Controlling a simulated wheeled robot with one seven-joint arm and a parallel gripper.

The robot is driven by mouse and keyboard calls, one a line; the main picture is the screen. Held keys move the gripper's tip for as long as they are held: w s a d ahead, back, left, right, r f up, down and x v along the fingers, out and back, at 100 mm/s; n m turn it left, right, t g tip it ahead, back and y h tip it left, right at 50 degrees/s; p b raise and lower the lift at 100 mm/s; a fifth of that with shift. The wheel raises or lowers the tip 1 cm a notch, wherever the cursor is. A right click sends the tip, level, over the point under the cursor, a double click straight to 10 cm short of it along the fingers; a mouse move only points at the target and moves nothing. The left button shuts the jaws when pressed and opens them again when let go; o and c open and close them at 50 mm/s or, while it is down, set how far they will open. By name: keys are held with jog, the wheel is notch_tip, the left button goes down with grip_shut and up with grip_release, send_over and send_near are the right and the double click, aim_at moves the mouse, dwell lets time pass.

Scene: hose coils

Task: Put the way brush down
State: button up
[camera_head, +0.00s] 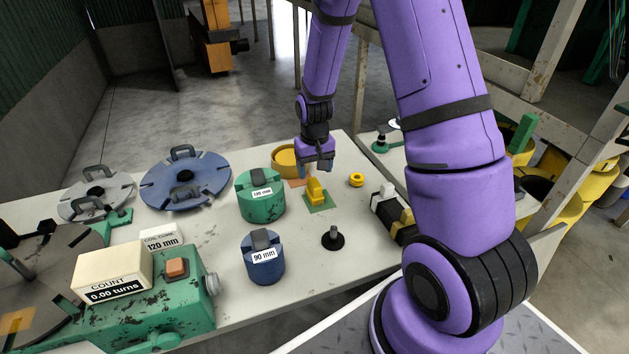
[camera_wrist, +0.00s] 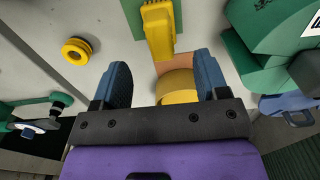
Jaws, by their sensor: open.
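The way brush (camera_head: 315,191), a yellow piece, rests on a green square (camera_head: 327,207) on the pale bench. It also shows at the top of the wrist view (camera_wrist: 158,32), partly cut off by the frame edge. My gripper (camera_head: 317,168) is just behind the brush in the head view. In the wrist view my gripper (camera_wrist: 163,78) has its two blue fingers spread, with nothing held between them. The brush lies beyond the fingertips, apart from them.
A yellow round container (camera_head: 287,161) stands behind the brush, and a yellow ring (camera_head: 356,180) lies to its right. A green 120 mm core (camera_head: 260,200) stands close on the left, a blue 90 mm core (camera_head: 262,265) nearer. A black peg (camera_head: 333,237) stands in front.

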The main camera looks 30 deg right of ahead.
aim_at(315, 182)
notch_tip(315, 182, up, 3)
jog(key=shift+r, duration=0.15)
jog(key=s+a+r+n+t, duration=0.15)
jog(key=s+r, duration=0.25)
jog(key=r, duration=0.6)
jog(key=s+a+r+t, duration=0.1)
jog(key=s+a+r, duration=0.25)
jog(key=r, duration=0.55)
jog(key=s+a+r+t, duration=0.1)
jog(key=s+r, duration=0.4)
jog(key=s, duration=0.4)
jog(key=s+a+r+t, duration=0.1)
jog(key=s+r, duration=0.5)
jog(key=s, duration=0.3)
jog(key=shift+r+n+t, duration=0.15)
jog(key=shift+n+t, duration=0.2)
jog(key=shift+n, duration=0.1)
jog(key=shift+c, duration=0.6)
